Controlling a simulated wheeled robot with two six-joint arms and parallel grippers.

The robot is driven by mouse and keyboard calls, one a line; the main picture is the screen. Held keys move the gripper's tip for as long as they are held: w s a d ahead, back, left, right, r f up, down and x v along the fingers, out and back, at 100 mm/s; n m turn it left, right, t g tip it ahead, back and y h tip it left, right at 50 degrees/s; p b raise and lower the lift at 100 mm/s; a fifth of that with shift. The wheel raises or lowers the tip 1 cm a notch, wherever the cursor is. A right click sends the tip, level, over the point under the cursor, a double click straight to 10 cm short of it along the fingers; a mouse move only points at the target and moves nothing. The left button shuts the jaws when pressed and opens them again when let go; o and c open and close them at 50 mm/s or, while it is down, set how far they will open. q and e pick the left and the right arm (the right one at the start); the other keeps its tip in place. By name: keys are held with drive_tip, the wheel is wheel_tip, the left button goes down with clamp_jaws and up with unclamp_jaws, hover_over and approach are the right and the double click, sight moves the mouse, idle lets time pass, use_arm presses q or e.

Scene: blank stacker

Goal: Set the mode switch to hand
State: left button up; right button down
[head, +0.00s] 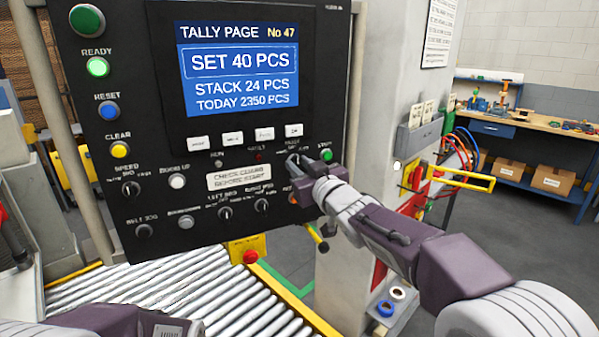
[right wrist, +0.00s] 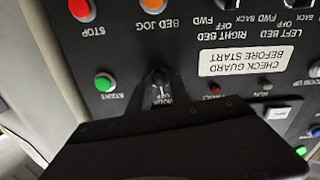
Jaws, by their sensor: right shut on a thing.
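The black control panel (head: 140,60) fills the left and middle of the head view. The switch (right wrist: 160,80) I take for the mode switch is a small black knob between the green START button (right wrist: 105,82) and the FAULT lamp (right wrist: 216,90) in the right wrist view, which is upside down. Its small lettering is partly covered and I cannot read its setting. My right gripper (head: 295,163) is shut on this knob at the panel's lower right, hiding most of it in the head view. My left gripper is not in view; only part of my left arm shows at the bottom left.
A roller conveyor (head: 190,290) lies below the panel. Other knobs and buttons sit close by, including the CLEAR button (head: 120,150) and a BED JOG button (right wrist: 155,5). A blue workbench (head: 530,123) stands at the back right, with open floor before it.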

drive_tip(key=n+b, duration=0.1)
drive_tip(key=n, duration=0.3)
drive_tip(key=shift+f+b, duration=0.15)
drive_tip(key=shift+b, duration=0.15)
drive_tip(key=shift+n+b, duration=0.4)
drive_tip(key=shift+n, duration=1.2)
drive_tip(key=c, duration=1.5)
unclamp_jaws()
